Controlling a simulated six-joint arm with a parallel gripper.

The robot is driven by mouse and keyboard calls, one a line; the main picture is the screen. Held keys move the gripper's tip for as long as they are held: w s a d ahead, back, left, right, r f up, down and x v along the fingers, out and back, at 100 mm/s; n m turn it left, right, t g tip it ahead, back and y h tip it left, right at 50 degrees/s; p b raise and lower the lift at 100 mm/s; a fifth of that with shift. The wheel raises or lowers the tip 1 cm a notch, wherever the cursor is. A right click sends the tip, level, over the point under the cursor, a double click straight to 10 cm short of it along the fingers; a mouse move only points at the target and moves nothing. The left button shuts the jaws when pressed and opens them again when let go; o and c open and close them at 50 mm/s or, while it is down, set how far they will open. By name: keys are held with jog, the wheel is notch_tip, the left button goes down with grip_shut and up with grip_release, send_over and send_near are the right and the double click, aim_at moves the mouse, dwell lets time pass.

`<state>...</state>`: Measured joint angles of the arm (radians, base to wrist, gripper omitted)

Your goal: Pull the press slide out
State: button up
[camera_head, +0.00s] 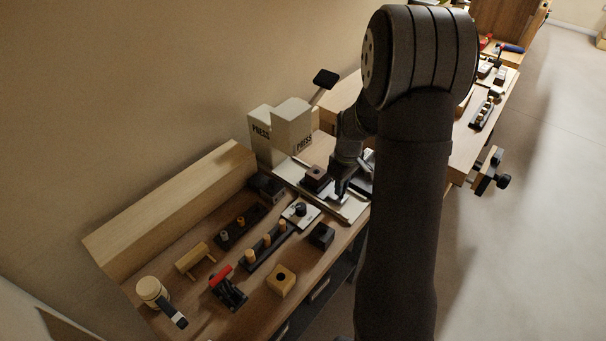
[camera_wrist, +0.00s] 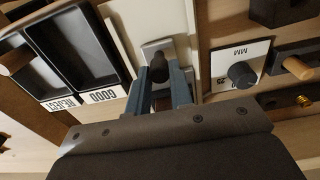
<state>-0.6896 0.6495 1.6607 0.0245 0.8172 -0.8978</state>
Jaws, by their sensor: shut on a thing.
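The white press (camera_head: 291,127) stands at the back of the bench, labelled PRESS. Its press slide (camera_head: 352,208) is a pale flat plate running out in front of it, with a dark block (camera_head: 317,177) on top. In the wrist view the slide's light metal end (camera_wrist: 150,50) carries a dark round knob (camera_wrist: 159,68). My gripper (camera_wrist: 160,88) has its fingers on both sides of this knob and is shut on it. In the head view my gripper (camera_head: 342,189) is low over the slide, and my arm hides part of the area to its right.
In the wrist view, black trays (camera_wrist: 75,48) labelled GOOD and REJECT lie left of the slide. A gauge plate with a black knob (camera_wrist: 241,73) lies right. In the head view, a dark block (camera_head: 321,235) and peg rack (camera_head: 266,247) stand nearby on the bench.

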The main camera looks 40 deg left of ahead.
jog(key=shift+d, duration=1.8)
jog(key=shift+d, duration=0.7)
jog(key=o, duration=0.7)
jog(key=shift+r, duration=3.55)
